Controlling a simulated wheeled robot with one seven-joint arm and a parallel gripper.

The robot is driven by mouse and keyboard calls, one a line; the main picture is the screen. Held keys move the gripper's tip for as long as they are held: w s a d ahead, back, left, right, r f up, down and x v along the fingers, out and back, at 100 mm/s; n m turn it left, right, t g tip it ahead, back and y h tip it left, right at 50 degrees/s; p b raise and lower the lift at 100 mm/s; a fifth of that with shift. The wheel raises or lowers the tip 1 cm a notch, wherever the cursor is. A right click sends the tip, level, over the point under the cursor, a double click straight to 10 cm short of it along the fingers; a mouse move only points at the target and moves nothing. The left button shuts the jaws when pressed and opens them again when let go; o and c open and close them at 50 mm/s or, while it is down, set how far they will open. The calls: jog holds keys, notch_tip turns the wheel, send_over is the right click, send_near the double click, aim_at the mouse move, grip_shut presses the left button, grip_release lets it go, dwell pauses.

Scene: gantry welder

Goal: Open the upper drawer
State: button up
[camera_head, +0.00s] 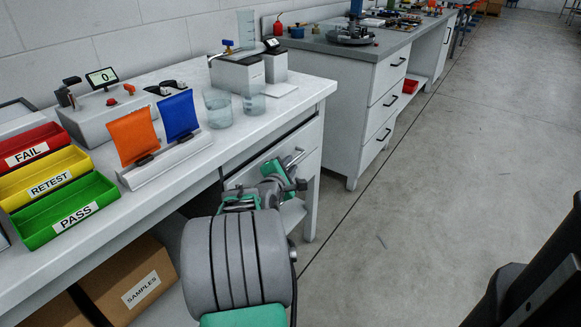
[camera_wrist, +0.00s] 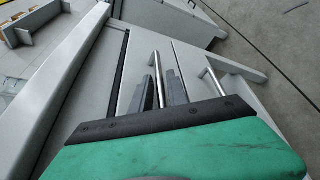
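The upper drawer (camera_head: 244,178) is under the white bench top, its front facing the aisle. Its front panel also shows in the wrist view (camera_wrist: 132,68). Its metal bar handle (camera_wrist: 158,66) runs between the two grey fingers of my gripper (camera_wrist: 161,88), which are close together on either side of it. In the head view my gripper (camera_head: 290,172) is at the drawer front, and my arm hides part of it. The drawer looks shut or nearly so. A second bar handle (camera_wrist: 216,85) shows on the panel to the right in the wrist view.
The bench top (camera_head: 185,172) holds red, yellow and green bins, an orange and a blue flap on a stand, and clear beakers (camera_head: 253,98). A cardboard box (camera_head: 128,279) sits below. A second drawer cabinet (camera_head: 352,82) stands behind. The floor (camera_head: 440,170) to the right is clear.

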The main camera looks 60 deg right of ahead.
jog(key=shift+x, duration=0.85)
jog(key=shift+c, duration=0.3)
grip_shut()
dwell(0.5)
